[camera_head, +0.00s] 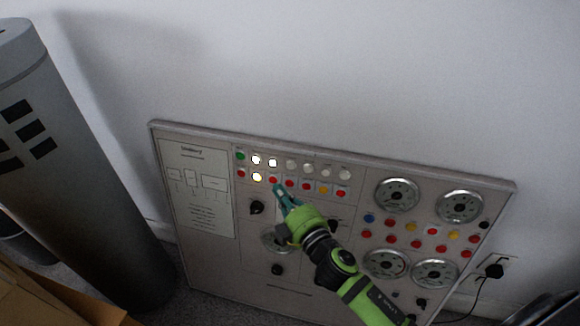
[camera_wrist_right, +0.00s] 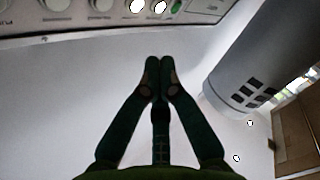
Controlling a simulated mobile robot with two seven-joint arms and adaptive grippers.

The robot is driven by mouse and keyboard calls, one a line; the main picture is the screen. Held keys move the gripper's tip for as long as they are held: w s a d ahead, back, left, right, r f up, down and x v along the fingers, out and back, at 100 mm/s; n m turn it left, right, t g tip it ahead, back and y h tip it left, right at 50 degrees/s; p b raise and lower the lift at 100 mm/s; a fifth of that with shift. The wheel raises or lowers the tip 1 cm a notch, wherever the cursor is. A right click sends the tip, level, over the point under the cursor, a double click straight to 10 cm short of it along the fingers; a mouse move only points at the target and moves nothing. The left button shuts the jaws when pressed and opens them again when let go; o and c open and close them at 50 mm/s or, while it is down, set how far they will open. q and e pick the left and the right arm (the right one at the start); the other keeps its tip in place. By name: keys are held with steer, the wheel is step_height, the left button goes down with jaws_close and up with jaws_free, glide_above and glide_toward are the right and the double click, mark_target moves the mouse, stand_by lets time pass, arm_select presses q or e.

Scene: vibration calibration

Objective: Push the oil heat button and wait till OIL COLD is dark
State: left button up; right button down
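The control panel (camera_head: 215,262) leans against the wall, with two rows of small lamps and buttons at its upper middle. In the top row two white lamps glow, one at the left (camera_head: 256,159) and one beside it (camera_head: 272,162); the other white lamps there look dark. In the row below, a yellow button (camera_head: 257,177) glows. The labels are too small to read, so I cannot tell which is OIL COLD or oil heat. My right gripper (camera_head: 278,188) is shut and empty, its tips at or just before a red button (camera_head: 273,180); contact is unclear. The right wrist view shows its fingertips together (camera_wrist_right: 159,66).
Several round gauges (camera_head: 397,195) and more coloured buttons fill the panel's right side. A grey cylinder (camera_head: 75,170) stands at the left, with a cardboard box (camera_head: 50,300) below it. A black plug (camera_head: 494,271) and cable are at the right.

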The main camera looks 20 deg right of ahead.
mark_target(290, 166)
arm_select(q)
steer(key=shift+t, duration=0.6)
steer(key=w, duration=0.1)
steer(key=w+b, duration=0.1)
steer(key=w, duration=0.3)
steer(key=shift+w+f, duration=0.1)
steer(key=shift+f, duration=0.2)
arm_select(e)
steer(key=w+d, duration=0.1)
steer(key=w, duration=0.1)
steer(key=w+d+f, duration=0.1)
steer(key=w+d, duration=0.2)
steer(key=shift+w+f, duration=0.2)
steer(key=shift+w, duration=0.15)
arm_select(q)
steer(key=shift+s+f, duration=0.1)
steer(key=shift+s, duration=0.4)
arm_select(e)
steer(key=shift+a, duration=0.1)
arm_select(q)
steer(key=shift+d, duration=0.15)
arm_select(e)
steer(key=shift+w+d+f, duration=0.1)
steer(key=shift+w+d, duration=0.15)
steer(key=shift+w, duration=0.1)
